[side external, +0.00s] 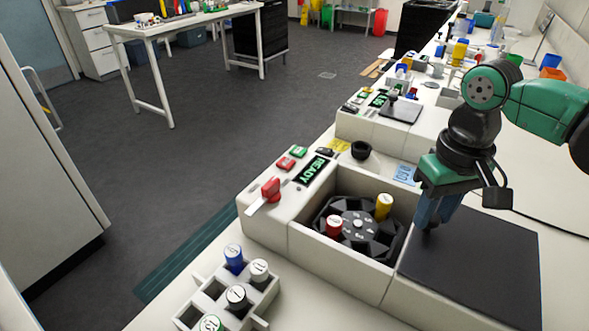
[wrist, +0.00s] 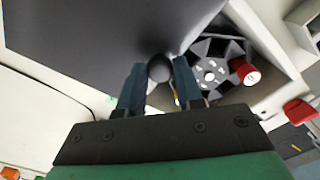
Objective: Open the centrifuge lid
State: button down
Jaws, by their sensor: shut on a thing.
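The centrifuge (side external: 263,214) stands in the middle of the side view with its chamber uncovered. Its black rotor (side external: 358,224) holds a red-capped tube (side external: 334,226) and a yellow-capped tube (side external: 384,206). The dark flat lid (side external: 480,262) lies folded back to the right of the chamber; it also fills the upper left of the wrist view (wrist: 100,40). My gripper (side external: 428,222) is at the lid's edge beside the chamber. In the wrist view its blue fingers (wrist: 160,78) are around a round black knob (wrist: 159,68) at the lid's edge.
A white rack (side external: 228,290) with several capped tubes stands at the front left. A red switch (side external: 270,190) and a READY display (side external: 311,172) are on the centrifuge's left panel.

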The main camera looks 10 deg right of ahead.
jog(key=shift+s+d, duration=0.1)
jog(key=c, duration=0.6)
grip_release()
jog(key=shift+r, duration=2.8)
jog(key=shift+d, duration=0.1)
